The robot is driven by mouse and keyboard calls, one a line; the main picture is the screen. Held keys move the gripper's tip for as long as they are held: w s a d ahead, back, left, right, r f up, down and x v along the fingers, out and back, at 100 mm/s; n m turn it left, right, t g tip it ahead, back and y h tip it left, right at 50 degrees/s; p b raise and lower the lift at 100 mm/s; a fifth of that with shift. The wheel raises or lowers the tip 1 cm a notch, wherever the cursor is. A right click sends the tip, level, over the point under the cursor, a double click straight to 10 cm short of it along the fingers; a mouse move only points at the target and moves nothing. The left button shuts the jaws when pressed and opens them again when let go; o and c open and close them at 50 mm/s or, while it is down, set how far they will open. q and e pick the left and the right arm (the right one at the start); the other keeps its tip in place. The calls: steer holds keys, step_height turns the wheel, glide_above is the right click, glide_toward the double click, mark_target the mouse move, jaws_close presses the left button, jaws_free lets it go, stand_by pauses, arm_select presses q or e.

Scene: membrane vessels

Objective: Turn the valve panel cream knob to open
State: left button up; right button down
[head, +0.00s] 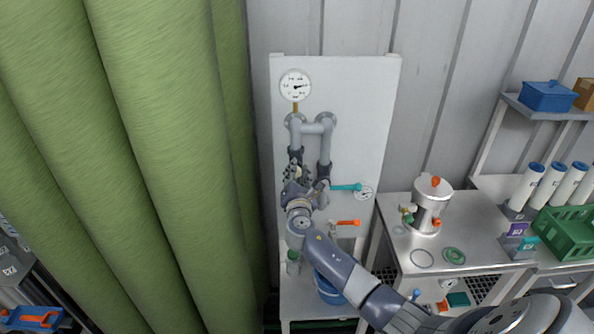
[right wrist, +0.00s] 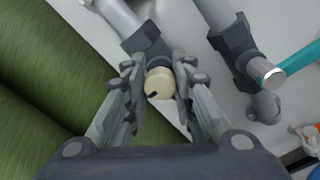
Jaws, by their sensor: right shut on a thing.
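The cream knob (right wrist: 159,83) sits on a grey pipe fitting of the valve panel (head: 360,90), and a dark mark shows on its face. My right gripper (right wrist: 158,80) is shut on the knob, with one finger on each side of it. In the head view my right gripper (head: 297,176) is at the left pipe of the panel, and it hides the knob there. A teal lever (head: 346,187) and an orange lever (head: 348,223) stick out to the right of the pipes. My left gripper is not in view.
A pressure gauge (head: 295,86) is at the panel's top left. A green curtain (head: 130,150) hangs close on the left. A blue bucket (head: 329,287) is below the pipes. A metal bench (head: 398,237) with a steel vessel (head: 430,205) stands at the right.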

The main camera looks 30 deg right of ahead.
steer(key=shift+d+r+n, duration=0.15)
steer(key=shift+r+n, duration=0.15)
steer(key=shift+r, duration=0.1)
steer(key=c, duration=1.5)
jaws_free()
steer(key=shift+o, duration=0.8)
steer(key=shift+w+f, duration=0.1)
steer(key=shift+f, duration=0.2)
steer(key=v, duration=1.2)
